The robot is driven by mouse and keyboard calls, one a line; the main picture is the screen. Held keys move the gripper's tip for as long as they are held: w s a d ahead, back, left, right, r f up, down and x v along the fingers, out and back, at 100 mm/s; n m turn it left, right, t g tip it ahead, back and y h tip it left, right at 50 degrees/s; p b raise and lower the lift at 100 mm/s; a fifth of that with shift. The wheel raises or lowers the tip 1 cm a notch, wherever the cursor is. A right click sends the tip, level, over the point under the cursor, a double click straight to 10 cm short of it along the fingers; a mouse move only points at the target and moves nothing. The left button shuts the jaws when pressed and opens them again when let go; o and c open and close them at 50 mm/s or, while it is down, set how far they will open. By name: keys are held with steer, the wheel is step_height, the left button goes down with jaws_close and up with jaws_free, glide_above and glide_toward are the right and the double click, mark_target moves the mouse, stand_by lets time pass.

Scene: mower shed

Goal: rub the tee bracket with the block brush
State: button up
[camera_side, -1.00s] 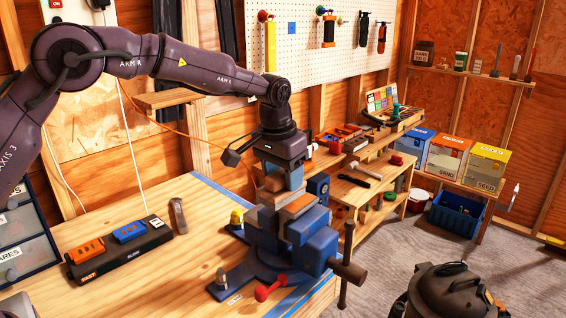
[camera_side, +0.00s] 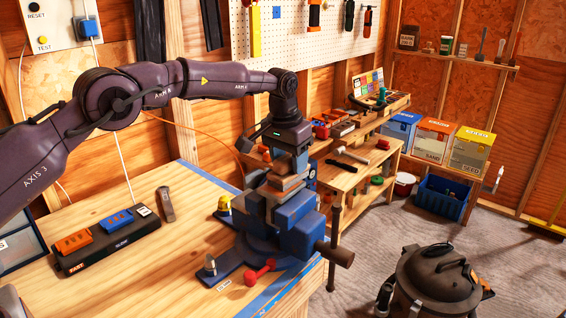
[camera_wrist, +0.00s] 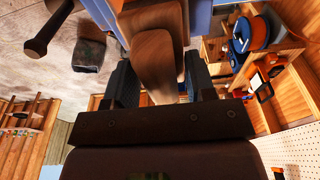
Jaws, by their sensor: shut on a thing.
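My gripper (camera_side: 287,160) points down over the blue bench vise (camera_side: 296,212) in the side view. It is shut on a brown wooden block, which I take for the block brush (camera_wrist: 158,65). In the wrist view the block sits between the two dark fingers and reaches toward the vise. In the side view the block is low over the vise top, close to its wood-coloured jaw parts. I cannot pick out the tee bracket clearly; the gripper and block cover much of the vise top. Whether the brush touches anything there cannot be told.
A black tray with orange and blue blocks (camera_side: 108,240) lies on the bench at left, near a grey-brown tool (camera_side: 165,204). A red-knobbed piece (camera_side: 259,272) lies before the vise. The vise handle (camera_side: 334,240) sticks out right. Open bench top lies left of the vise.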

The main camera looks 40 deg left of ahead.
steer(key=shift+w+a+f, duration=0.1)
steer(key=shift+w, duration=0.7)
steer(key=shift+s+d, duration=0.15)
steer(key=shift+s, duration=1.9)
steer(key=shift+s+d, duration=0.15)
steer(key=shift+s, duration=1.85)
step_height(320, 180, up, 8)
steer(key=shift+r, duration=0.25)
